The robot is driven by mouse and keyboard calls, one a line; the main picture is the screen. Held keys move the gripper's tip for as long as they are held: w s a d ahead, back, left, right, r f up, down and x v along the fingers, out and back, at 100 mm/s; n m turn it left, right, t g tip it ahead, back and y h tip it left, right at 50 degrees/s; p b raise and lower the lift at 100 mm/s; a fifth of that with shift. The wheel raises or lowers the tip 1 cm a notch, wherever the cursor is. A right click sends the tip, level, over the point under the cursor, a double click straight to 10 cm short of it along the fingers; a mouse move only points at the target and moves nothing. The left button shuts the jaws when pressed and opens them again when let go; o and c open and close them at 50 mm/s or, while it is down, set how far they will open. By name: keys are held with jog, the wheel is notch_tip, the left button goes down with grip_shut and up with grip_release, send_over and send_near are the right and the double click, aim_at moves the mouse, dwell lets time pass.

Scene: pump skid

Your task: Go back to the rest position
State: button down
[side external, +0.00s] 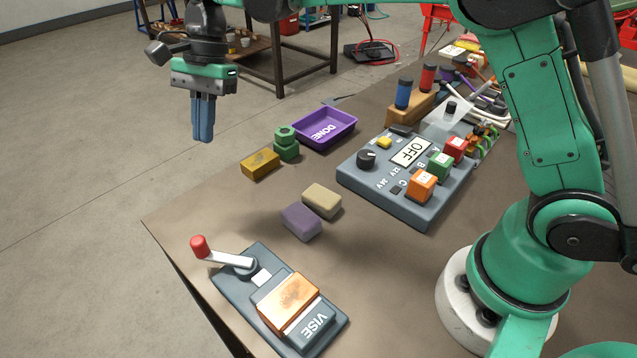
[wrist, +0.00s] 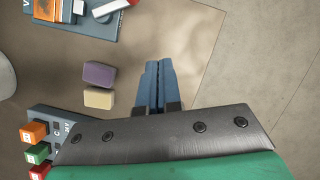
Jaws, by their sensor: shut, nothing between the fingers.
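My gripper (side external: 203,118) hangs at the upper left of the side external view, pointing down with its blue fingers together and nothing between them. It is raised, apart from every object on the table. In the wrist view the closed fingers (wrist: 153,75) point up the picture over bare surface, to the right of a purple block (wrist: 98,75) and a beige block (wrist: 98,98).
On the table (side external: 185,215) are a vise (side external: 318,325), a yellow block (side external: 260,164), green nuts (side external: 286,145), a purple DONE tray (side external: 350,135) and a control panel (side external: 375,195) with colored blocks. Red and blue cylinders (side external: 404,93) stand behind. Around my gripper is free air.

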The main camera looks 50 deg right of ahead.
jog(key=s+d+f+n+t+h, duration=0.1)
jog(key=s+d+n+t+h, duration=0.2)
jog(key=s+d+n+t, duration=0.5)
jog(key=s+d+n, duration=0.5)
jog(key=s, duration=0.1)
jog(key=shift+f+h, duration=0.15)
jog(key=shift+h, duration=0.25)
